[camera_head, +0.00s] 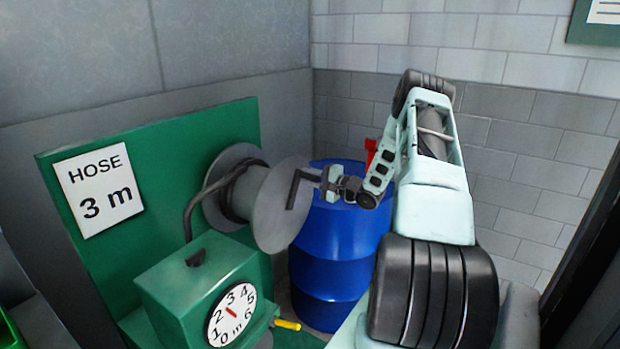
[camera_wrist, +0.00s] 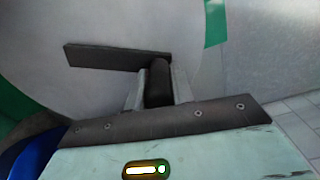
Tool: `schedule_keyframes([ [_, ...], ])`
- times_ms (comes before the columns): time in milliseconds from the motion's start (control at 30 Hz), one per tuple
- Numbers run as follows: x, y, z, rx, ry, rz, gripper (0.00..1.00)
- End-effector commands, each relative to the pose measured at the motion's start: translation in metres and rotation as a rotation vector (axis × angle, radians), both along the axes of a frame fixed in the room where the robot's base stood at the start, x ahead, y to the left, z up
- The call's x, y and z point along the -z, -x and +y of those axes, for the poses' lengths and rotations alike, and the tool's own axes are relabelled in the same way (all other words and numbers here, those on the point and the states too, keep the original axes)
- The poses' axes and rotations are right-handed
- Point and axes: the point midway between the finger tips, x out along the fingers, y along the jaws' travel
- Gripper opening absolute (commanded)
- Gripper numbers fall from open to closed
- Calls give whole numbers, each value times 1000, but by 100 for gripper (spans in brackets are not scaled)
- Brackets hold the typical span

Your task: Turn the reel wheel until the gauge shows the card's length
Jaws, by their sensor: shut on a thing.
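The reel wheel (camera_head: 278,215) is a grey disc on a drum with dark hose wound on it, mounted on a green panel. Its dark crank (camera_head: 293,190) sticks out in front. My gripper (camera_head: 325,178) is shut on the crank's grip; the wrist view shows the dark round grip (camera_wrist: 158,85) between the fingers and the crank arm (camera_wrist: 112,56) running left. The card (camera_head: 98,188) reads "HOSE 3 m".
A blue barrel (camera_head: 335,255) stands right behind the wheel, below my gripper. A green box (camera_head: 195,275) carries the gauge, with a yellow-tipped piece (camera_head: 288,324) at its right. A small red thing (camera_head: 371,152) shows beside my arm. Brick walls close off the back.

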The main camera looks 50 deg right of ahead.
Motion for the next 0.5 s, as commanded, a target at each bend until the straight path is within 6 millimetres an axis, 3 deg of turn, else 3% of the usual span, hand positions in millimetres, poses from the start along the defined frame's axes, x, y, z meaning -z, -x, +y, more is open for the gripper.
schedule_keyframes([
  [33, 2, 1, -2, 6, 0, 3, 0],
  [67, 2, 1, -2, 6, 0, 3, 32],
  [100, 2, 1, -1, 5, 0, 3, 43],
  [500, 2, 7, -1, 3, 0, 1, 45],
])
